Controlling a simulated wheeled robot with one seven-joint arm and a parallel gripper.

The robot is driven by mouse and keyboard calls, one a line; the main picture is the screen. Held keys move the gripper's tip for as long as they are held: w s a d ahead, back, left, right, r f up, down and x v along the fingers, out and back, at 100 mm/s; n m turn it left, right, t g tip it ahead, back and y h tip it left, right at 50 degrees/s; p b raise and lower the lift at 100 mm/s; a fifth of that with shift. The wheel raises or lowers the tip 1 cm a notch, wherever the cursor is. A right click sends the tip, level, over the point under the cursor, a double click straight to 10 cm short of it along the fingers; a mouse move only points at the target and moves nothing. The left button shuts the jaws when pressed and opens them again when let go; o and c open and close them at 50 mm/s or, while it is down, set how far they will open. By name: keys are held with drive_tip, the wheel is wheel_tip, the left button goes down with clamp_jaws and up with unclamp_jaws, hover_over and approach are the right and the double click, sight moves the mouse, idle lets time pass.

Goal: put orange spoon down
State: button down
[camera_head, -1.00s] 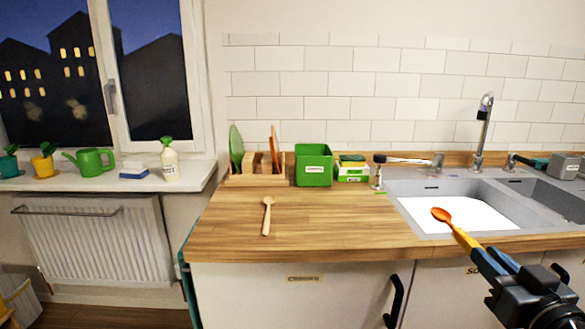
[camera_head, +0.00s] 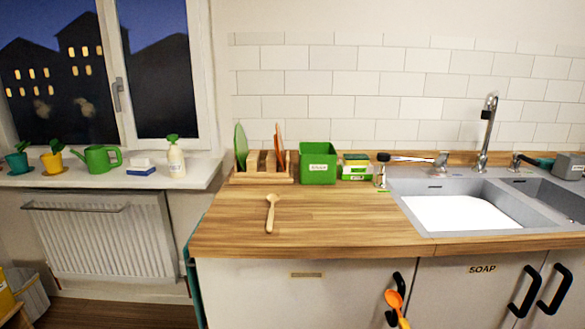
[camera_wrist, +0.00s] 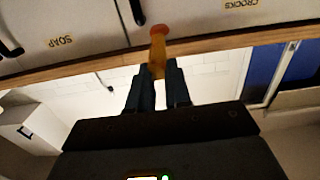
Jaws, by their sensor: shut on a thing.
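The orange spoon (camera_head: 396,305) shows at the bottom of the head view, its bowl up, in front of the cabinet doors and below the counter edge. In the wrist view my gripper (camera_wrist: 160,75) is shut on the spoon's yellow-orange handle (camera_wrist: 158,45). The spoon points away from the jaws. My gripper is out of the head view. A wooden spoon (camera_head: 271,213) lies on the wooden countertop (camera_head: 340,222), left of centre.
A green box (camera_head: 318,163), a plate rack (camera_head: 262,175) and sponges (camera_head: 355,168) stand along the back. The sink (camera_head: 450,212) with a tap is at right. The counter's front middle is clear. Black door handles (camera_head: 397,297) stick out below.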

drive_tip(key=s+a+f, duration=0.2)
drive_tip(key=s+f, duration=0.4)
drive_tip(key=f, duration=0.3)
drive_tip(key=shift+a, duration=0.35)
drive_tip(key=shift+s+d+f, duration=0.1)
